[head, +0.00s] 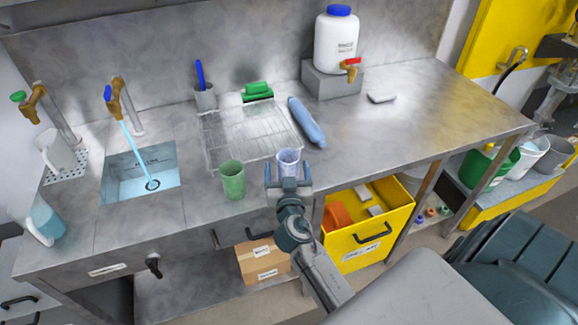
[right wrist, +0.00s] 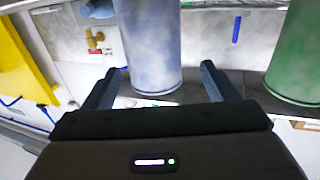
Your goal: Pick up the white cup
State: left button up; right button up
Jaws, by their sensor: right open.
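The white cup (head: 288,160), pale with a bluish tint, stands upright near the front edge of the steel counter. My right gripper (head: 288,176) is open at the counter's front edge, with one finger to each side of the cup's width. In the right wrist view the cup (right wrist: 151,45) appears large and upside down, in line with the gap between the open fingers (right wrist: 160,75). I cannot tell whether the fingers touch it or how far it sits between them. My left gripper is not in view.
A green cup (head: 232,180) stands close left of the white cup. Behind are a wire rack (head: 215,150) and a blue rolled item (head: 306,122). A sink (head: 140,185) with running water lies left. A white drum (head: 337,42) stands at the back. The counter right of the cup is clear.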

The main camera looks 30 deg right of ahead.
aim_at(288, 154)
jog(key=shift+w+d, duration=0.15)
jog(key=shift+w, duration=0.2)
jog(key=shift+w+d+r, duration=0.1)
jog(key=shift+w, duration=0.1)
jog(key=p+x, duration=0.1)
jog(key=x, duration=0.1)
jog(key=p+x, duration=0.2)
jog(key=shift+s+d, duration=0.1)
jog(key=shift+d, duration=0.3)
jog(key=shift+w+d+f, duration=0.1)
jog(key=shift+w+f, duration=0.15)
jog(key=shift+f, duration=0.05)
jog(key=shift+s, duration=0.1)
jog(key=shift+c, duration=0.7)
jog(key=c, duration=0.9)
